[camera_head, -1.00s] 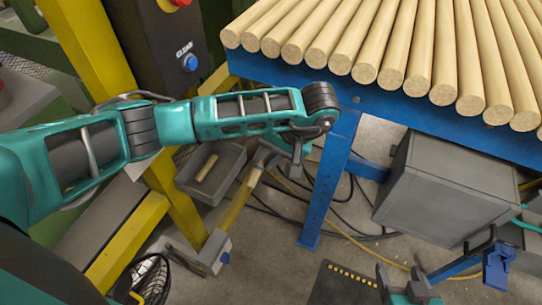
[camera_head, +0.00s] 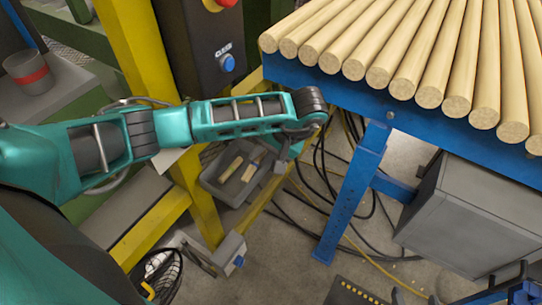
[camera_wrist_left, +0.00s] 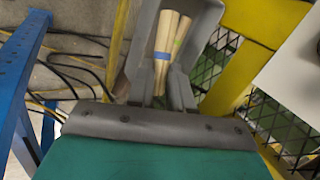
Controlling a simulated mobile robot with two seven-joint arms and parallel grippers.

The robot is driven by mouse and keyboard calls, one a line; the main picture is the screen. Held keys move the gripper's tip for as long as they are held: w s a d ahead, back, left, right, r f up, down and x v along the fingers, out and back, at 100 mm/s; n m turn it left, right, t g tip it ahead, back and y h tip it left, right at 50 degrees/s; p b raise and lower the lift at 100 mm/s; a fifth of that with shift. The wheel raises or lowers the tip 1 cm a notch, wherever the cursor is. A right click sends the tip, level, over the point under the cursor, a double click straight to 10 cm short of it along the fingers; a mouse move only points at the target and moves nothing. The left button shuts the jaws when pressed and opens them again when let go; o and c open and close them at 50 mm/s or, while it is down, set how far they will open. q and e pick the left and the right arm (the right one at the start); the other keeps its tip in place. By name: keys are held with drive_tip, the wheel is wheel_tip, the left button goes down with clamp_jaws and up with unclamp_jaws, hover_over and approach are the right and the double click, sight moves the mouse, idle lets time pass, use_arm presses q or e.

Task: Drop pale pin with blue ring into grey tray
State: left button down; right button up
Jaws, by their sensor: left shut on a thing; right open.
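The pale pin with a blue ring (camera_wrist_left: 163,56) is between the fingers of my left gripper (camera_wrist_left: 165,92), which is shut on it. In the head view my left gripper (camera_head: 279,167) is at the right side of the grey tray (camera_head: 212,184). The tray also shows in the left wrist view (camera_wrist_left: 142,42), behind the pin. A pale piece (camera_head: 252,172) near the fingers in the head view looks like the held pin. My right gripper is out of view.
A blue table (camera_head: 340,92) with several wooden rods (camera_head: 405,55) stands right of the gripper. A yellow post (camera_head: 150,80) and control box (camera_head: 208,45) stand at the left. Black cables (camera_head: 325,185) lie on the floor. A grey box (camera_head: 470,220) is at the right.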

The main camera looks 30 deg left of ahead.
use_arm(q)
drive_tip(key=shift+w+a+f+b, duration=0.1)
drive_tip(key=shift+a+f+b, duration=0.1)
drive_tip(key=shift+a, duration=0.7)
drive_tip(key=shift+a+f+b, duration=0.1)
drive_tip(key=shift+a+f, duration=0.1)
drive_tip(key=shift+a, duration=0.65)
unclamp_jaws()
idle(0.4)
drive_tip(key=p+v, duration=0.4)
drive_tip(key=v, duration=0.2)
drive_tip(key=shift+r, duration=0.4)
drive_tip(key=shift+d+r+p, duration=0.3)
drive_tip(key=shift+d+p, duration=0.05)
